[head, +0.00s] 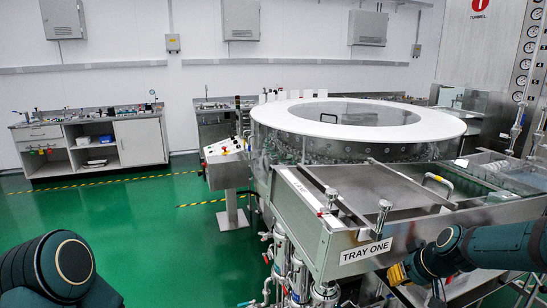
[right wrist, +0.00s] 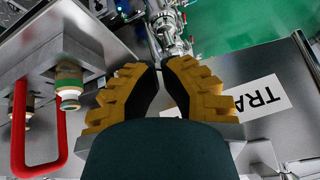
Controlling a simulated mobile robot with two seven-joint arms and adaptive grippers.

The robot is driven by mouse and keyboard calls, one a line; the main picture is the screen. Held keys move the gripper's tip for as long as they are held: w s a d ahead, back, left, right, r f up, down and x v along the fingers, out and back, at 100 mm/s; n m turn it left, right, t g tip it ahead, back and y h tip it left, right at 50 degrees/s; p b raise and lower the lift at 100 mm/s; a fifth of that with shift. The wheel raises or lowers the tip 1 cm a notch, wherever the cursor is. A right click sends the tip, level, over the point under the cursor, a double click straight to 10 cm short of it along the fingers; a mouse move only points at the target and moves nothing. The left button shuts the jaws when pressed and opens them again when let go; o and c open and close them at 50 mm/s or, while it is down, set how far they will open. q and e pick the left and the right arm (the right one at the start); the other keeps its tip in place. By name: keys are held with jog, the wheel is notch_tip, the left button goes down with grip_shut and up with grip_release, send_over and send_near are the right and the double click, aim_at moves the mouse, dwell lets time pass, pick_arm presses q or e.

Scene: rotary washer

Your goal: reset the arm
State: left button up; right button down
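My right arm comes in from the right edge of the head view, beside the front of the steel tray housing labelled TRAY ONE (head: 368,251). Its gripper (head: 398,273) has yellow fingers and is near the lower edge, below the label. In the right wrist view the yellow fingers (right wrist: 160,75) with dark pads are a little apart, with nothing seen between them. The label (right wrist: 258,98) shows partly behind the right finger. Of my left arm only a dark green rounded link shows at the head view's lower left; its gripper is out of view.
A large round washer with a white ring top (head: 440,124) stands behind the tray housing. A red handle (right wrist: 20,125) and a fitting (right wrist: 69,85) are left of the fingers. A workbench (head: 90,140) stands far left. The green floor (head: 165,240) between is clear.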

jog(key=s+a+f+g, duration=0.1)
jog(key=s+a+f, duration=0.1)
jog(key=a+f, duration=0.7)
jog(key=s+a+f+m+g+y, duration=0.1)
jog(key=s+a+f+m+g, duration=0.1)
jog(key=s+a+f, duration=1.2)
notch_tip(320, 180, down, 4)
jog(key=s+g, duration=0.1)
jog(key=s, duration=0.2)
jog(key=shift+r, duration=0.2)
jog(key=shift+a, duration=0.1)
